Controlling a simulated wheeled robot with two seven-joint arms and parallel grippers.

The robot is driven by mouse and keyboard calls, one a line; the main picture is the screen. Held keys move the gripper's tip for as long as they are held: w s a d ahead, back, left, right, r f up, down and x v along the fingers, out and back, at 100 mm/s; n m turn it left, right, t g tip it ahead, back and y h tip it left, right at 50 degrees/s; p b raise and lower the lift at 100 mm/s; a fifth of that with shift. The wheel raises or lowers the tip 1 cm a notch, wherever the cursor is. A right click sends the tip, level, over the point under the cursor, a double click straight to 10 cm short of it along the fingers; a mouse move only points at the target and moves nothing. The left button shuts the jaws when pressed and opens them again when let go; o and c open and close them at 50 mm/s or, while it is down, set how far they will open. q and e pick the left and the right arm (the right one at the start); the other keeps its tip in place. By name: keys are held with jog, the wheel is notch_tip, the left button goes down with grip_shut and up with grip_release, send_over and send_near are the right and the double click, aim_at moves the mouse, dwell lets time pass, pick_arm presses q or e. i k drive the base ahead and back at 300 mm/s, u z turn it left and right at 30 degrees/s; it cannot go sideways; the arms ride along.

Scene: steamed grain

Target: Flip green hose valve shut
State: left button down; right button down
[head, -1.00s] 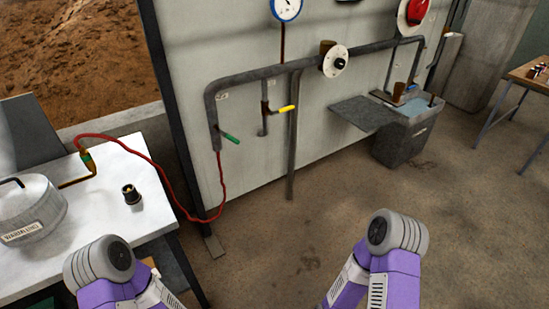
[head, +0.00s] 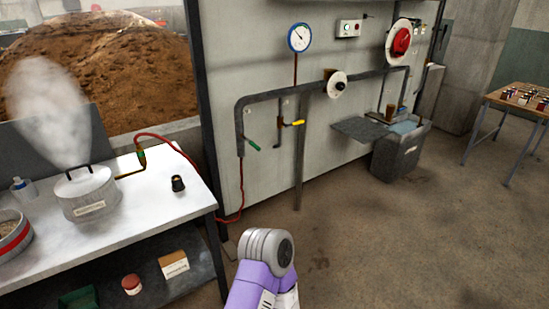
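A green lever (head: 252,144) sticks out to the lower right from the lower end of the grey pipe on the wall panel. A red hose (head: 241,190) hangs below that pipe end and runs to the white table. There, a green fitting (head: 141,157) joins the hose to a brass pipe beside the steaming pot; any handle on it is too small to make out. One purple and grey arm link of mine shows at the bottom centre, apart from the pipe and table. Neither gripper is in view.
The white table (head: 148,209) holds a steaming lidded pot (head: 86,196) and a small black knob-like item (head: 178,184). A yellow lever (head: 293,122) sits right of the green lever. A grey bin (head: 397,155) stands at the wall.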

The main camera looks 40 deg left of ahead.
aim_at(249, 142)
jog(key=u, duration=0.1)
jog(key=i, duration=0.7)
jog(key=u, duration=0.65)
jog(key=i, duration=1.85)
jog(key=u, duration=1.9)
jog(key=i, duration=0.75)
jog(key=u, duration=0.8)
